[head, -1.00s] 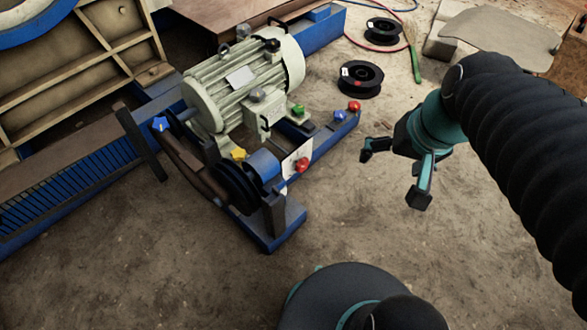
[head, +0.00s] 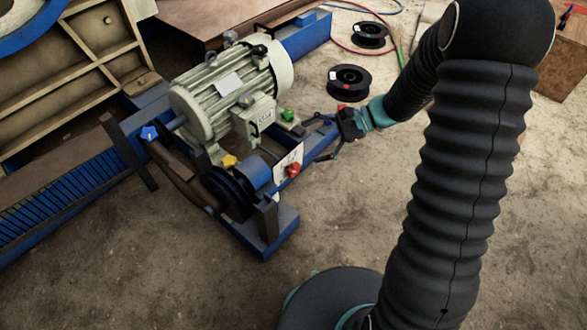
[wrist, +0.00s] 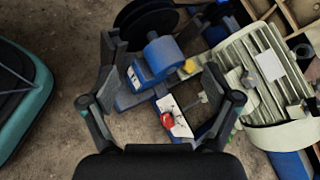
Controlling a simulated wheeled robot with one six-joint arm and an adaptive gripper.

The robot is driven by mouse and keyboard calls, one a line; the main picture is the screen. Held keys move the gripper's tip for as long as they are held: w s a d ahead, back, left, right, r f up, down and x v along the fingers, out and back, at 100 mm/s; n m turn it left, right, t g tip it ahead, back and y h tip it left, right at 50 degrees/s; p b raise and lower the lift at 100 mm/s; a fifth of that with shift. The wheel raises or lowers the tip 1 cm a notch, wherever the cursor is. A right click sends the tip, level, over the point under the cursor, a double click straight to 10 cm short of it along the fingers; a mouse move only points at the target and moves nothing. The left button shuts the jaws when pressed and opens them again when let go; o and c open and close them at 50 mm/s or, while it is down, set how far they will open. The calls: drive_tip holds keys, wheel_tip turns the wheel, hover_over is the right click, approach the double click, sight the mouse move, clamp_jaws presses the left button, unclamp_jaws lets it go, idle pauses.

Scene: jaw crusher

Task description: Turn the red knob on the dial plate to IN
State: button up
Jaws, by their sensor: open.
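The red knob (head: 293,170) sits on the white dial plate (head: 283,160), fixed to the side of the blue machine frame. In the wrist view the red knob (wrist: 167,118) and the dial plate (wrist: 181,121) lie between my spread fingers. My gripper (head: 325,139) is open and empty, beside the blue frame to the upper right of the knob. In the wrist view my gripper (wrist: 165,85) shows both fingers apart, touching neither knob nor plate. The markings on the plate are too small to read.
A grey motor (head: 230,92) stands on the frame, with a green knob (head: 287,115) and a yellow knob (head: 229,161) nearby. Another red knob (head: 342,106) is partly behind my gripper. A black spool (head: 349,82) lies behind. The floor in front is clear.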

sight(296, 173)
drive_tip(key=w+f+m+t+y, duration=0.2)
drive_tip(key=w+f+m+t, duration=0.15)
drive_tip(key=f, duration=0.45)
drive_tip(key=w+f+m+t+y, duration=0.2)
drive_tip(key=w+f+m, duration=0.3)
drive_tip(key=f, duration=0.4)
drive_tip(key=d+f+m+t+h, duration=0.3)
drive_tip(key=f+m+t, duration=0.6)
drive_tip(key=f, duration=1.1)
drive_tip(key=shift+m+g+y, duration=0.25)
drive_tip(key=shift+g+y, duration=0.25)
drive_tip(key=shift+g, duration=0.25)
drive_tip(key=x, duration=1.2)
drive_tip(key=shift+w+d, duration=0.25)
drive_tip(key=shift+w, duration=0.25)
drive_tip(key=c, duration=1.1)
